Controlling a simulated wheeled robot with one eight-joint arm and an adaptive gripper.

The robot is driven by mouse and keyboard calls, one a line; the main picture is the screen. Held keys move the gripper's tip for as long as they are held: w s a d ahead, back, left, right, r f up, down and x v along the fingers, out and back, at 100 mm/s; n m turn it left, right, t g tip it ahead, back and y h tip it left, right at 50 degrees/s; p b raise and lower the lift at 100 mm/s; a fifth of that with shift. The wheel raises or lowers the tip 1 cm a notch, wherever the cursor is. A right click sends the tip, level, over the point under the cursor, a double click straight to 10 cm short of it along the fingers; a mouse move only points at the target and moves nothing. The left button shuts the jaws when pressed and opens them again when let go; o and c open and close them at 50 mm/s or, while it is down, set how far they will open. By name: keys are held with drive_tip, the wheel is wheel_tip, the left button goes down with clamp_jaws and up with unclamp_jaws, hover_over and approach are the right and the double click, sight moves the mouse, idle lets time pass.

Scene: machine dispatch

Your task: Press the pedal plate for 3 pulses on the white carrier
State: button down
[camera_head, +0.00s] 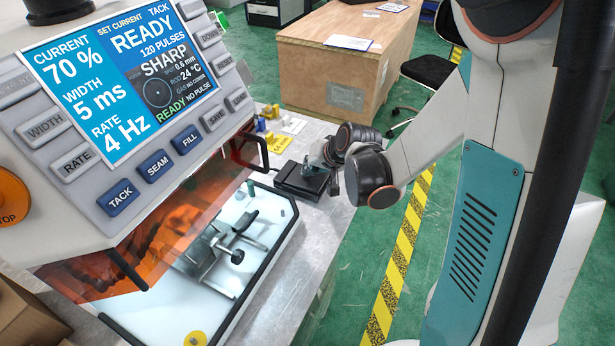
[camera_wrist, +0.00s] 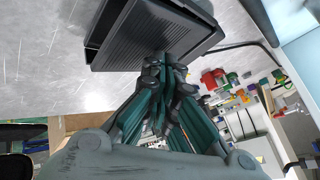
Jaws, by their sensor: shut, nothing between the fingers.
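The pedal plate (camera_head: 296,181) is a black ribbed plate on a black base, on the metal table right of the machine. It fills the top of the wrist view (camera_wrist: 160,28). My gripper (camera_head: 314,168) is shut and empty, with its fingertips at the plate's edge in the wrist view (camera_wrist: 165,62). I cannot tell whether the tips touch the plate. The machine screen (camera_head: 122,75) reads READY, 120 PULSES, 70 %, 5 ms, 4 Hz, and READY NO PULSE at the bottom. A white carrier is not clearly identifiable; a metal fixture (camera_head: 225,255) stands in the lit chamber.
The orange-tinted shield (camera_head: 140,240) and the machine's button panel stand left of the pedal. Small yellow blocks (camera_head: 268,112) and cards lie behind the pedal. A wooden crate (camera_head: 340,60) stands beyond the table. The table (camera_head: 318,225) is bare in front of the pedal.

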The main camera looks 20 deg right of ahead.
drive_tip(key=shift+f, duration=0.45)
idle(0.3)
drive_tip(key=shift+r, duration=0.15)
drive_tip(key=shift+w+a+r+p, duration=0.1)
drive_tip(key=shift+r+p, duration=0.5)
drive_tip(key=shift+r, duration=0.3)
drive_tip(key=shift+w+a+r+p, duration=0.15)
drive_tip(key=shift+r+p, duration=1.75)
drive_tip(key=shift+r, duration=0.65)
drive_tip(key=shift+a, duration=0.1)
